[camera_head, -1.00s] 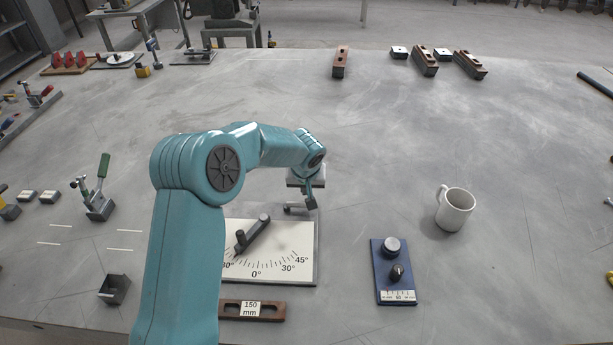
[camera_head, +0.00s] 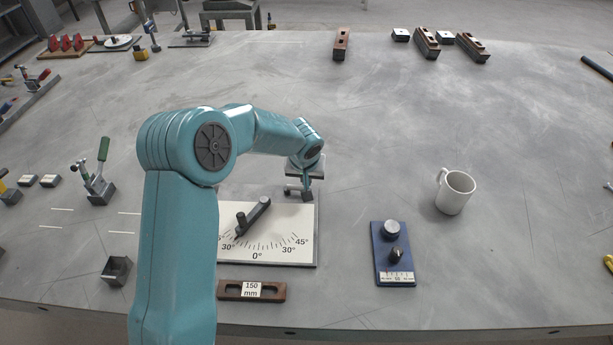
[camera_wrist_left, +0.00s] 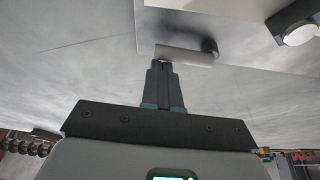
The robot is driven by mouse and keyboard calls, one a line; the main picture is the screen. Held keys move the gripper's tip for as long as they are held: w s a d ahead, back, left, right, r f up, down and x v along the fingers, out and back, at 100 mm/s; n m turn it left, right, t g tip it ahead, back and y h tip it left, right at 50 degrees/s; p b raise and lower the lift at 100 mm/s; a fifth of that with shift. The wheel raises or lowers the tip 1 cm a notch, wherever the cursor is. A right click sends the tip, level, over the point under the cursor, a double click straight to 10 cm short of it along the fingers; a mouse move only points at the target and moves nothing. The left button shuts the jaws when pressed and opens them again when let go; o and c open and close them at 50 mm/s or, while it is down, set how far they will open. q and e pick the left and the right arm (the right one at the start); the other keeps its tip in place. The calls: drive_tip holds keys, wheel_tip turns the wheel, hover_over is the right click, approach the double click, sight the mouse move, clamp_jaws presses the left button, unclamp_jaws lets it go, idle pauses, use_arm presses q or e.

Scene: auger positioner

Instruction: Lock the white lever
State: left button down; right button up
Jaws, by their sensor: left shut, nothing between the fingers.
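The white lever (camera_wrist_left: 185,55) shows in the left wrist view as a short pale bar with a dark round post (camera_wrist_left: 210,47) at its right end, by the edge of a white dial board (camera_head: 300,228). My left gripper (camera_wrist_left: 160,63) is shut and empty, its tips at the lever's left end; I cannot tell whether they touch. In the head view my left gripper (camera_head: 306,192) is at the board's far right corner and the lever is hardly visible. The board carries a dark pointer arm (camera_head: 254,215) over an angle scale. My right gripper is not in view.
A blue block with two knobs (camera_head: 378,265) and a white mug (camera_head: 455,193) stand to the right. A brown 150 mm block (camera_head: 275,291) lies in front of the board. A green-handled clamp (camera_head: 100,180) and an open dark box (camera_head: 116,271) stand left. The table's middle is clear.

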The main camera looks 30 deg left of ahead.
use_arm(q)
drive_tip(key=shift+s+d+m, duration=0.15)
drive_tip(key=shift+s+m, duration=0.1)
drive_tip(key=shift+m, duration=0.35)
drive_tip(key=shift+s+d+r+m+h+p, duration=0.15)
drive_tip(key=shift+s+m+h+p, duration=0.3)
drive_tip(key=shift+m, duration=0.45)
drive_tip(key=m+p, duration=0.1)
drive_tip(key=s+m+h+p, duration=0.1)
drive_tip(key=m+p, duration=0.1)
drive_tip(key=shift+s+d+m, duration=0.2)
drive_tip(key=shift+d+m, duration=0.1)
drive_tip(key=shift+s+m+h+p, duration=0.3)
drive_tip(key=shift+s+m+h, duration=0.15)
drive_tip(key=shift+m, duration=0.45)
drive_tip(key=shift+s+f, duration=0.2)
drive_tip(key=shift+s, duration=0.45)
drive_tip(key=m, duration=0.1)
drive_tip(key=s+m+h+b, duration=0.1)
drive_tip(key=m, duration=0.1)
drive_tip(key=shift+s+a+f+b, duration=0.1)
drive_tip(key=shift+s+a+b, duration=0.1)
drive_tip(key=shift+a+b, duration=0.15)
drive_tip(key=shift+s+a+b, duration=0.4)
drive_tip(key=shift+s+b, duration=0.1)
drive_tip(key=shift+b, duration=0.45)
drive_tip(key=shift+s, duration=0.1)
